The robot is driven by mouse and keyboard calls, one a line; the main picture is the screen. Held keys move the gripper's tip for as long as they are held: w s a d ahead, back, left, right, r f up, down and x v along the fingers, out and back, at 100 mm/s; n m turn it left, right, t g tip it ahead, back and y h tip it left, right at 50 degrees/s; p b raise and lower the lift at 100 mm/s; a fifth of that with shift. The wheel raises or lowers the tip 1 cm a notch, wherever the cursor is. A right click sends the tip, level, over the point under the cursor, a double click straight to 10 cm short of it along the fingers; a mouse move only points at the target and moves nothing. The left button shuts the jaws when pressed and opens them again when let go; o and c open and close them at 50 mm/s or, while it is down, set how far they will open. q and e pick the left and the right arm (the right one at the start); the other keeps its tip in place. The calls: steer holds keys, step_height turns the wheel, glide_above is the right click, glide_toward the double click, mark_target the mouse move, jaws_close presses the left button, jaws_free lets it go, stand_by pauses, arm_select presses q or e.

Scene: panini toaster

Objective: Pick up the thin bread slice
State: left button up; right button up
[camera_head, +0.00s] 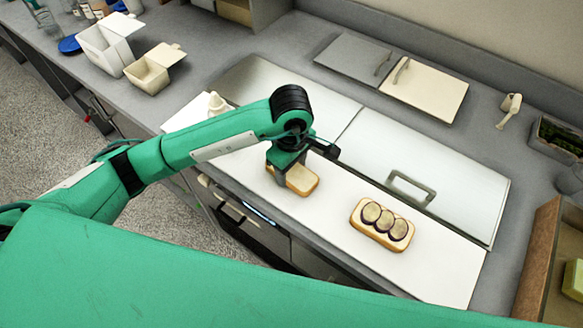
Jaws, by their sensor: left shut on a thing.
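A thin bread slice (301,181) lies at the white board, under my left gripper (283,178). My left gripper points down and is shut on the slice near its left end. The gripper and wrist hide part of the slice. I cannot tell whether the slice touches the board or is slightly lifted. My right gripper is not in view.
Another bread slice (366,238) with several round purple-edged slices on it lies on the white board (433,265) to the right. Metal lids (420,165) with a handle lie behind the board. White bins (104,48) stand at the back left. A wooden box (540,262) stands at the right.

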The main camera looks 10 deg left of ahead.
mark_target(291, 170)
arm_select(q)
step_height(291, 170, up, 20)
steer(key=b, duration=0.2)
steer(key=shift+b, duration=0.4)
steer(key=shift+f, duration=0.1)
